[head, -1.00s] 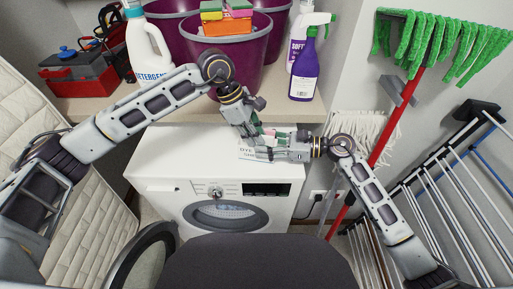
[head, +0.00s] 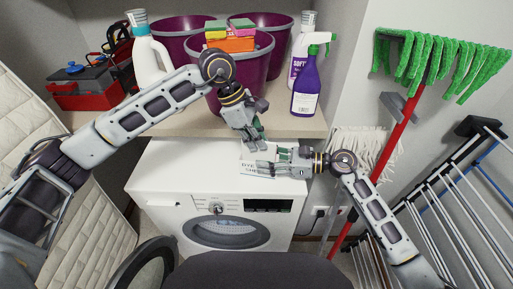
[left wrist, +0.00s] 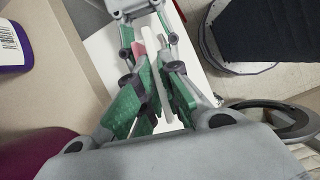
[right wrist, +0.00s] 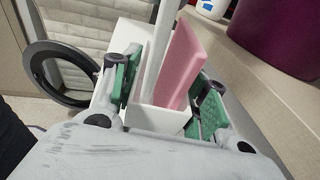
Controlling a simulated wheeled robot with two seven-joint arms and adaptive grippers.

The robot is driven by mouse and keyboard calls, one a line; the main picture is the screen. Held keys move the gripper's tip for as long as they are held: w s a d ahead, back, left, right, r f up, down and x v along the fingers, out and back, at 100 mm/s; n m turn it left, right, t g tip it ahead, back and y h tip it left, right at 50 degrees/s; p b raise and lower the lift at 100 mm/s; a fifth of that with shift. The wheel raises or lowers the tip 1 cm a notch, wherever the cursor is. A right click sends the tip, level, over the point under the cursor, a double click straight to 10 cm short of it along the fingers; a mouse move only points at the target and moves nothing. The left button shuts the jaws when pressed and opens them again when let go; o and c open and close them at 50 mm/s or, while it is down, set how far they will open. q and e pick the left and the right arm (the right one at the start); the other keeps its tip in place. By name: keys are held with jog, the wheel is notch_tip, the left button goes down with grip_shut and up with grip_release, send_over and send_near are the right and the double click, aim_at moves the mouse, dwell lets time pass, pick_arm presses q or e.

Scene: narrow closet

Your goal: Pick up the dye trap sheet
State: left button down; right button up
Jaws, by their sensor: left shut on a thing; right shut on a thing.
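A small white box (head: 258,171) with "DYE" lettering is in front of the washing machine in the head view, held by my right gripper (head: 268,169). In the right wrist view the box (right wrist: 165,119) sits between the green pads of my right gripper (right wrist: 163,100), with a pink slab (right wrist: 185,65) standing out of it. A thin white sheet (right wrist: 160,40) rises beside the pink slab past the top edge. My left gripper (head: 256,144) is just above the box, shut on the white sheet. In the left wrist view the sheet (left wrist: 155,75) runs between the left gripper's pads (left wrist: 155,105).
The white washing machine (head: 170,185) has its round door (head: 140,268) open at lower left. The shelf (head: 170,124) behind holds purple buckets (head: 265,65), a detergent bottle (head: 148,55) and a purple spray bottle (head: 305,90). Mops (head: 395,140) and a drying rack (head: 460,185) stand at right.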

pick_arm(q)
notch_tip(320, 180, up, 15)
jog(key=shift+f, duration=0.2)
dwell(0.6)
pick_arm(e)
jog(key=o, duration=1.1)
jog(key=shift+d, duration=0.15)
jog(key=shift+v, duration=3.6)
jog(key=shift+s, duration=0.15)
